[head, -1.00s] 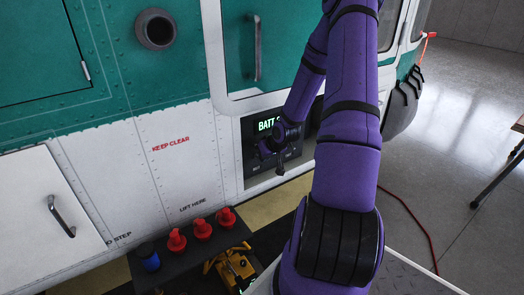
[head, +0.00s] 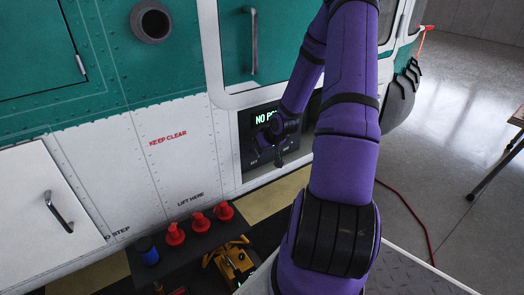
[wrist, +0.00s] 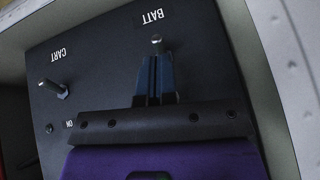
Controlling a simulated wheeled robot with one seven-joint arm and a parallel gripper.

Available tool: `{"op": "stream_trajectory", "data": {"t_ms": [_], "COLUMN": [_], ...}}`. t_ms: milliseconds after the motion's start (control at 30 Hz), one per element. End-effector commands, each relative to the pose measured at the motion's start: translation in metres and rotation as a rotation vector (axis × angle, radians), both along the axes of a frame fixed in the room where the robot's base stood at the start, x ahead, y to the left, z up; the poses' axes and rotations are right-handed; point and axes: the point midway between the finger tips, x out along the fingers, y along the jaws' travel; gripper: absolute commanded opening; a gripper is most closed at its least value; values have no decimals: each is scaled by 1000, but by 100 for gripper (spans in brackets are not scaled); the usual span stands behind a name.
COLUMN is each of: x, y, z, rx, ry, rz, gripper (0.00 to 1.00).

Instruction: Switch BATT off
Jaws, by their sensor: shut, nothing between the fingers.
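The dark switch panel (head: 250,158) is set in the helicopter's side, partly hidden by my arm in the head view. Its lit green display (head: 265,118) reads "NO PO...", the rest covered. In the wrist view the labels appear upside down. The BATT switch (wrist: 156,41) is a small metal toggle beside the BATT label. My gripper (wrist: 156,60) is shut and empty, its fingertips right at this toggle; I cannot tell whether they touch. The gripper also shows in front of the panel in the head view (head: 278,160).
The CART toggle (wrist: 53,88) stands beside BATT on the same panel. The panel's pale recess edge (wrist: 262,70) is close on the right.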

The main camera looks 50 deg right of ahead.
Motion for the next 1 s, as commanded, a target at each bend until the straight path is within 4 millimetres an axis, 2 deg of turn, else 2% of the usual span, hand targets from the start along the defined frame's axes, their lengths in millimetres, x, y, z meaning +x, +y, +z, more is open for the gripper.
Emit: {"op": "stream_trajectory", "data": {"t_ms": [433,1000], "x": [-3,-43], "y": [0,0], "z": [7,65], "rx": [-1,0], "ry": [-2,-2], "rz": [-2,-3], "gripper": [0,0]}}
